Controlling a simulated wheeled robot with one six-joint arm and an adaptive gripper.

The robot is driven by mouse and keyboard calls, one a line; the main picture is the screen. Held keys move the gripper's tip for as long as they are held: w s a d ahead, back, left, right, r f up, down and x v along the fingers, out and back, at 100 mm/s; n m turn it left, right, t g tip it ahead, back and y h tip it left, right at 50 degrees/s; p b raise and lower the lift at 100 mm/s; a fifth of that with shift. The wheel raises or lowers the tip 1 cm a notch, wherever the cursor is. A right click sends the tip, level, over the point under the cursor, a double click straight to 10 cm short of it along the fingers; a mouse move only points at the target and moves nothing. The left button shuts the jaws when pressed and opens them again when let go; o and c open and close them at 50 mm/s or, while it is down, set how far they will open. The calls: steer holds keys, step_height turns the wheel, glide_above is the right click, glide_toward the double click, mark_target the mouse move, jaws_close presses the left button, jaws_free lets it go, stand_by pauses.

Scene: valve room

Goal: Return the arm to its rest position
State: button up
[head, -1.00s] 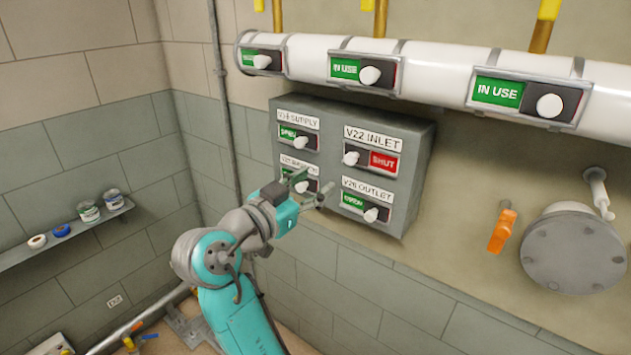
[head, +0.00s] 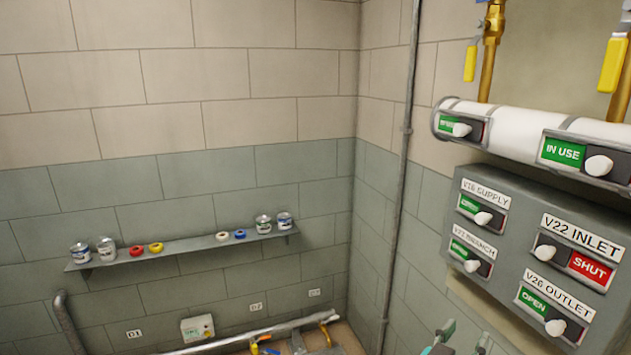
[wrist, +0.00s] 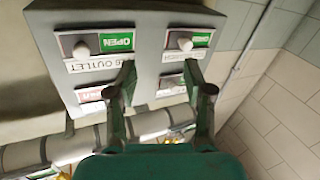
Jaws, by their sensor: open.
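My gripper (wrist: 160,75) is open and empty in the wrist view, its two dark green fingers spread apart. Beyond them is the grey sign box (wrist: 150,25), seen upside down. In the head view only small parts of my gripper (head: 462,341) show at the bottom edge, below the sign box (head: 520,225); most of my arm is out of frame. The V22 INLET slider (head: 548,252) leaves red SHUT showing. Whether the fingers touch the box cannot be told.
A white pipe (head: 520,132) with IN USE sliders runs above the box. A thin vertical conduit (head: 402,150) stands left of it. A wall shelf (head: 190,248) with cans and tape rolls is at left. Floor pipework (head: 260,335) lies along the bottom.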

steer(key=s+a+f+n+t+y, duration=0.1)
steer(key=s+a+f+n+y, duration=0.3)
steer(key=s+f, duration=0.6)
steer(key=s+a+f+n+t+y, duration=0.2)
steer(key=s+f+n+y, duration=0.35)
steer(key=s+f, duration=0.4)
steer(key=s+a+r+m+y, duration=0.1)
steer(key=s+y, duration=0.1)
steer(key=s, duration=0.9)
steer(key=s+a+r+m+y, duration=0.1)
steer(key=s+a, duration=0.1)
steer(key=s, duration=0.9)
steer(key=shift+s+r+y, duration=0.35)
steer(key=shift+s, duration=0.05)
